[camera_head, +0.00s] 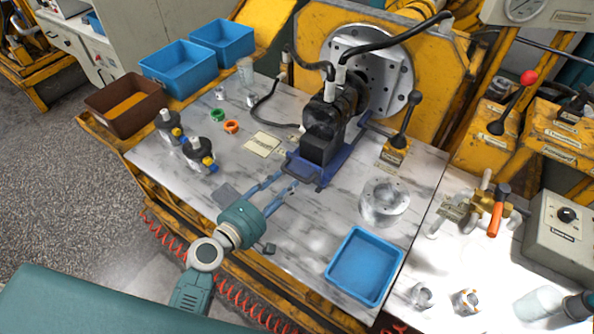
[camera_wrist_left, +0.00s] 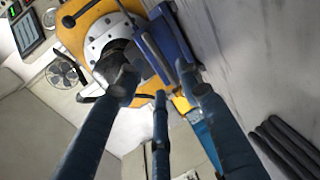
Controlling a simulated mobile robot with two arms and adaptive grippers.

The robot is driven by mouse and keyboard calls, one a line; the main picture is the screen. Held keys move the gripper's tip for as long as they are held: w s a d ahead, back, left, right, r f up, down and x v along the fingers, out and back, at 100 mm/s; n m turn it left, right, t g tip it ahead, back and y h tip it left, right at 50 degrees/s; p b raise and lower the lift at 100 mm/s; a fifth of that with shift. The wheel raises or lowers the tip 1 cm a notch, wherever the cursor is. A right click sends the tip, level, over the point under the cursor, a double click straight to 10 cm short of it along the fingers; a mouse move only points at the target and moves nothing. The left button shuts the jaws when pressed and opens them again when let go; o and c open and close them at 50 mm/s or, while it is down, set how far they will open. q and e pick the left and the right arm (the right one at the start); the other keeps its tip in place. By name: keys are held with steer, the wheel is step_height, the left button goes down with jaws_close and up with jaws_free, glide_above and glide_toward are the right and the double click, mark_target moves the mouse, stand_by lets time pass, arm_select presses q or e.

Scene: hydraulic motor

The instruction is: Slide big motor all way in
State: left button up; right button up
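The big black motor (camera_head: 322,130) stands on a blue slide base (camera_head: 318,172) in front of a round grey flange plate (camera_head: 385,75) on a yellow machine. In the left wrist view the motor (camera_wrist_left: 113,58) is partly hidden behind a finger, and the blue base (camera_wrist_left: 168,42) shows beside it. My left gripper (camera_head: 289,180) is open, with its fingertips near the front end of the base. Its spread fingers also show in the left wrist view (camera_wrist_left: 160,85), with nothing held between them. I cannot tell whether they touch the base. My right gripper is not in view.
Black hoses (camera_head: 395,38) run above the motor. A lever block (camera_head: 395,152) and a metal cylinder (camera_head: 384,202) stand right of the base. A blue tray (camera_head: 364,267) is at the front right. Two small pumps (camera_head: 198,155) stand at left. The marble tabletop around my gripper is mostly clear.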

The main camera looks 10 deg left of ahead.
mark_target(295, 176)
arm_select(q)
steer(key=x, duration=0.6)
steer(key=shift+w+d+f, duration=0.1)
steer(key=shift+w+d, duration=0.05)
steer(key=shift+w, duration=0.2)
jaws_close()
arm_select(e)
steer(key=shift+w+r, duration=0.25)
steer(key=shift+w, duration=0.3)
